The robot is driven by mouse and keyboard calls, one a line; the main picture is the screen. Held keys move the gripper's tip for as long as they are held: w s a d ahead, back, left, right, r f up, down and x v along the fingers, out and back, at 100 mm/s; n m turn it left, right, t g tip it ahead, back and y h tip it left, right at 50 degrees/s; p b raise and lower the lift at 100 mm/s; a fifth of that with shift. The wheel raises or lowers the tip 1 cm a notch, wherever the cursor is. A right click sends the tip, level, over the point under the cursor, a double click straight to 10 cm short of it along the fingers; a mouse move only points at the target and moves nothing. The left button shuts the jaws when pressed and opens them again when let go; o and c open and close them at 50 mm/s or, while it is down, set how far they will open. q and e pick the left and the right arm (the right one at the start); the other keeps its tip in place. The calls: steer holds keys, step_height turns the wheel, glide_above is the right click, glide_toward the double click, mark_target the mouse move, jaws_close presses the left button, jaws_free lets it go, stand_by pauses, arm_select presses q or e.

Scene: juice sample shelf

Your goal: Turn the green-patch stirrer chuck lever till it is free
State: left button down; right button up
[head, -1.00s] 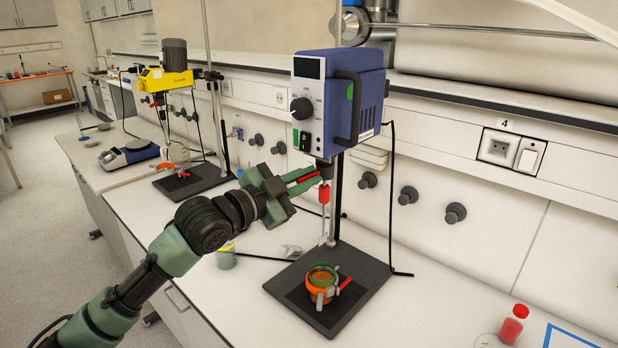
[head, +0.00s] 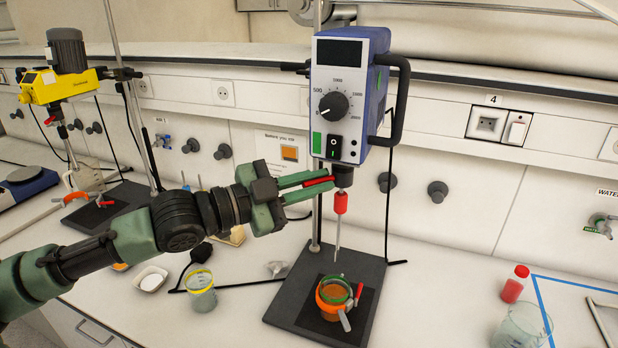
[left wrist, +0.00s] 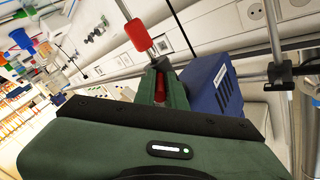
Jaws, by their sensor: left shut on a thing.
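The blue stirrer (head: 350,90) with a green patch (head: 317,143) on its front stands on a post, and it also shows in the left wrist view (left wrist: 205,88). Its red chuck lever (head: 319,181) sticks out to the left below the motor. My left gripper (head: 316,185) is shut on this lever, with one green finger above and one below. In the left wrist view the red lever (left wrist: 160,88) shows between the fingers, partly hidden. A red sleeve (head: 340,202) sits on the thin shaft under the chuck, apart from the fingers. My right gripper is not in view.
An orange-clamped cup (head: 332,297) stands on the black base plate (head: 290,312) under the shaft. A yellow stirrer (head: 60,87) is at the left. A yellow-rimmed beaker (head: 201,292) is below my arm. A red-capped bottle (head: 514,285) and a glass beaker (head: 521,328) stand at the right.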

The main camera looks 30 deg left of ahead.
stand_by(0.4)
arm_select(q)
steer(key=c, duration=1.5)
jaws_free()
steer(key=shift+w, duration=0.1)
steer(key=shift+p+v, duration=1.35)
steer(key=shift+p, duration=0.05)
steer(key=shift+p+v, duration=2.55)
steer(key=shift+p, duration=1.3)
steer(key=shift+a, duration=0.1)
